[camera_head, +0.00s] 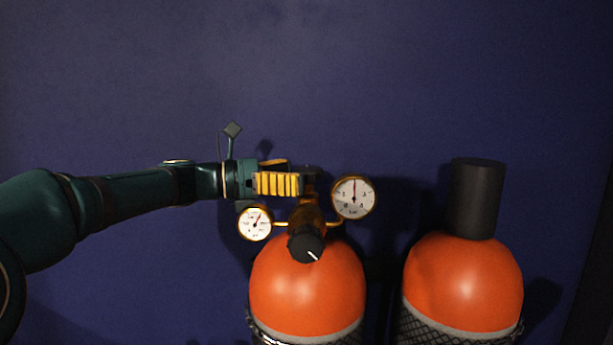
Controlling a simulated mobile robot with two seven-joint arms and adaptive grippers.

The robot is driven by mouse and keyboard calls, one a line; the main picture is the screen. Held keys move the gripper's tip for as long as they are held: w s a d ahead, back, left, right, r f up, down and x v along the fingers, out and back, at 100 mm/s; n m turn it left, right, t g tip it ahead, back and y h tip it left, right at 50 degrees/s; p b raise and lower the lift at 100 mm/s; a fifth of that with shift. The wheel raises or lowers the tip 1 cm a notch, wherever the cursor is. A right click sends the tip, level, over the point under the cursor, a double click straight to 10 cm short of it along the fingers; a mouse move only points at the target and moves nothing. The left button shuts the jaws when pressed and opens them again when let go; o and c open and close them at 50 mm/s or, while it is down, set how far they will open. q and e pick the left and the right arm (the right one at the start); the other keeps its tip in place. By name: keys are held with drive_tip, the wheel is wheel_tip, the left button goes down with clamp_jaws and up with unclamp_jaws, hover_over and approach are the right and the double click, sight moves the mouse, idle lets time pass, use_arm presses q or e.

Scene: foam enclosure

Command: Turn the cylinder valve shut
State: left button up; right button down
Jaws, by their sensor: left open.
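An orange gas cylinder (308,292) stands upright at the bottom middle. A brass valve body (308,216) rises from its top, with a dark round knob (306,245) bearing a white mark on the near side. Two round gauges sit on brass stems: a small one (255,223) on the left and a larger one (353,196) on the right. My left gripper (312,178) reaches in from the left, with its yellow ribbed part beside the top of the valve. It is open at the valve's top; its fingertips are dark, and contact cannot be told. My right gripper is not in view.
A second orange cylinder (463,282) with a dark cylindrical cap (475,198) stands to the right, a narrow gap away. Both have dark netting low down. A plain dark blue wall (400,80) is behind them; the space above the cylinders is clear.

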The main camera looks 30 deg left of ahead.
use_arm(q)
drive_tip(key=shift+x, duration=1.4)
drive_tip(key=c, duration=1.2)
drive_tip(key=shift+r+m+g+h+p, duration=0.15)
drive_tip(key=shift+m+g+h+p, duration=0.2)
drive_tip(key=shift+p, duration=0.25)
drive_tip(key=shift+m+g+h+p, duration=0.35)
drive_tip(key=shift+g+h+p, duration=0.05)
drive_tip(key=shift+g+h, duration=0.05)
drive_tip(key=o, duration=1.2)
